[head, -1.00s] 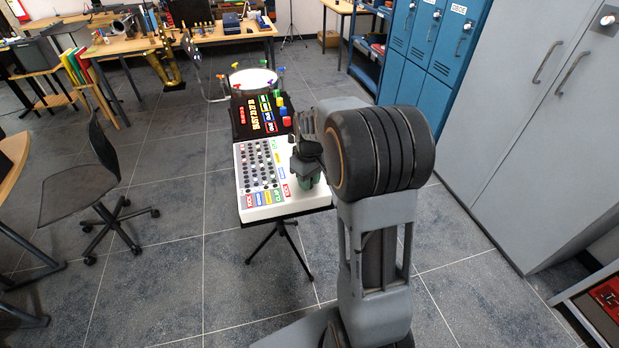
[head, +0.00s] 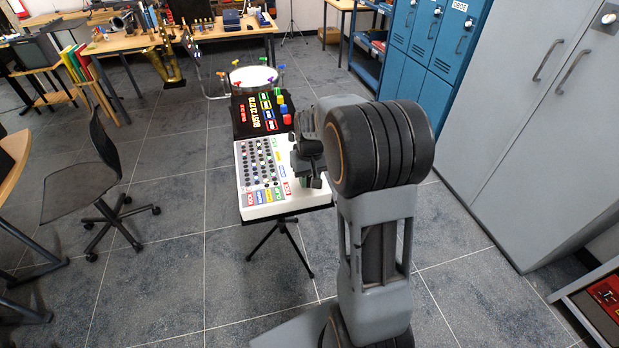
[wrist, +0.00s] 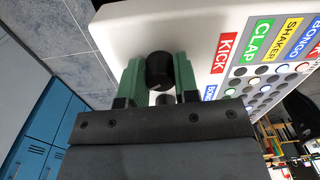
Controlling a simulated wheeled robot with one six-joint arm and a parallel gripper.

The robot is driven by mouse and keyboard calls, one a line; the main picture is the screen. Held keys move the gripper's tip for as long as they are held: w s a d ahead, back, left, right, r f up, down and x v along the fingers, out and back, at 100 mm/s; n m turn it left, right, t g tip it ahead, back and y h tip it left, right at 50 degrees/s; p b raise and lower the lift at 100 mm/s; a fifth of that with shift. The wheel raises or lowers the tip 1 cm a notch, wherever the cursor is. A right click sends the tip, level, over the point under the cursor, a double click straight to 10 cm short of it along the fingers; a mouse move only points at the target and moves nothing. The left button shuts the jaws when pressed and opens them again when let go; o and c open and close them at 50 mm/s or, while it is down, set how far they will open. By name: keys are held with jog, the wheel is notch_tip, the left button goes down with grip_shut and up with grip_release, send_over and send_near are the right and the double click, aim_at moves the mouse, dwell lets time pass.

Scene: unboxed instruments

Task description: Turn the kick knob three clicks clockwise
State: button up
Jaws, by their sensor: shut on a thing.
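The white drum machine (head: 262,212) stands on a tripod in the middle of the head view. Its panel carries rows of small buttons and coloured labels. The black kick knob (wrist: 160,68) shows in the wrist view, beside the red KICK label (wrist: 225,53). My gripper (wrist: 160,82) has its two green fingers on either side of the knob and is shut on it. In the head view my gripper (head: 305,182) is over the right part of the panel and hides the knob. The knob's pointer mark cannot be made out.
A black box with a red lit display (head: 264,112) and coloured buttons sits just behind the white machine. A round drum (head: 253,77) is behind that. A chair (head: 95,185) stands at left, grey cabinets (head: 540,110) at right. Open floor lies between.

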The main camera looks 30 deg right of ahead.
jog(key=o, duration=0.9)
jog(key=r, duration=0.7)
jog(key=r+p, duration=0.1)
jog(key=r, duration=0.5)
jog(key=shift+d+r, duration=0.2)
jog(key=shift+r, duration=0.2)
